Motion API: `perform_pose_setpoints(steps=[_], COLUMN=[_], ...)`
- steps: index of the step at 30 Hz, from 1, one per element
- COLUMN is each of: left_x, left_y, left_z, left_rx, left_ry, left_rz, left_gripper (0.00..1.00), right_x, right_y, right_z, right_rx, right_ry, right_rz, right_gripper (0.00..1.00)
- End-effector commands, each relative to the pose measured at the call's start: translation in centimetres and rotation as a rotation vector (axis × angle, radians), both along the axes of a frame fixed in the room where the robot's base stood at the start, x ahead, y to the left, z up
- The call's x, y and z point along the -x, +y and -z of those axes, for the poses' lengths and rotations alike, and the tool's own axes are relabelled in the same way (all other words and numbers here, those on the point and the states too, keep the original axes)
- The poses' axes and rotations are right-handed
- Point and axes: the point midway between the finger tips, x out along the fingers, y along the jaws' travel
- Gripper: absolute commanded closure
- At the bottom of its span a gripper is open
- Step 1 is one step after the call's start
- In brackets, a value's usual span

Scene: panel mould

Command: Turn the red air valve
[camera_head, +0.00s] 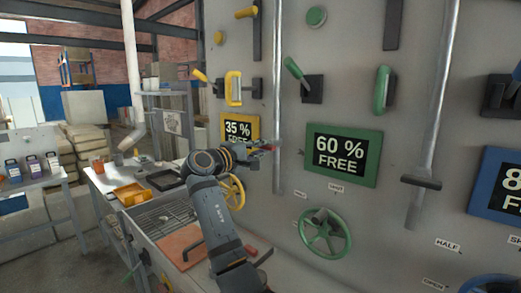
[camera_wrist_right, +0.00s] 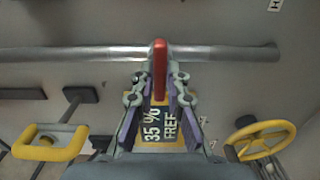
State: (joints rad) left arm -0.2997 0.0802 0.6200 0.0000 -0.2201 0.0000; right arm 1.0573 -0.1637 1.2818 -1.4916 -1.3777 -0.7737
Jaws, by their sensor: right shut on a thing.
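The red air valve's handle (camera_wrist_right: 160,66) is a narrow red lever in the right wrist view. It lies across the grey metal pipe (camera_wrist_right: 80,54), at right angles to it in that picture. My right gripper (camera_wrist_right: 160,88) is shut on the lever, with one finger on each side. In the head view my right gripper (camera_head: 262,150) is at the vertical pipe (camera_head: 278,80). Only a little red of the valve (camera_head: 268,147) shows there; the gripper hides the rest. My left gripper is not in view.
The wall panel carries a yellow "35 % FREE" sign (camera_head: 237,127), a green "60 % FREE" sign (camera_head: 343,155), a green handwheel (camera_head: 325,233), a yellow handwheel (camera_head: 232,191) and several protruding levers. A bench with an orange tray (camera_head: 130,194) stands at the left.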

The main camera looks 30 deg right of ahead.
Motion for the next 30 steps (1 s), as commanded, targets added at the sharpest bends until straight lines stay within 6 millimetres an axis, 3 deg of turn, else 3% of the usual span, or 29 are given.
perform_pose_setpoints(steps=[3, 4, 9, 19, 30], left_x=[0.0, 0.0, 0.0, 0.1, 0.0], left_y=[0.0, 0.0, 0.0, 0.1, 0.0], left_z=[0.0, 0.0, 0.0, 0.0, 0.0], left_rx=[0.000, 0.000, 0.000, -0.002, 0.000], left_ry=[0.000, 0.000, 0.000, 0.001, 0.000], left_rz=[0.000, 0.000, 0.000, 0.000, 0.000], left_gripper=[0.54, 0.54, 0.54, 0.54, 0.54], right_x=[0.0, 0.0, 0.0, 0.1, 2.1], right_y=[0.0, 0.0, 0.0, 0.5, 6.4], right_z=[0.1, 0.1, 0.1, 0.1, 0.1], right_rx=[-0.002, -0.002, -0.002, -0.001, -0.003], right_ry=[0.001, 0.001, 0.001, 0.000, 0.001], right_rz=[0.000, 0.000, 0.000, -0.002, -0.003], right_gripper=[1.00, 0.86, 0.64, 0.64, 0.64])
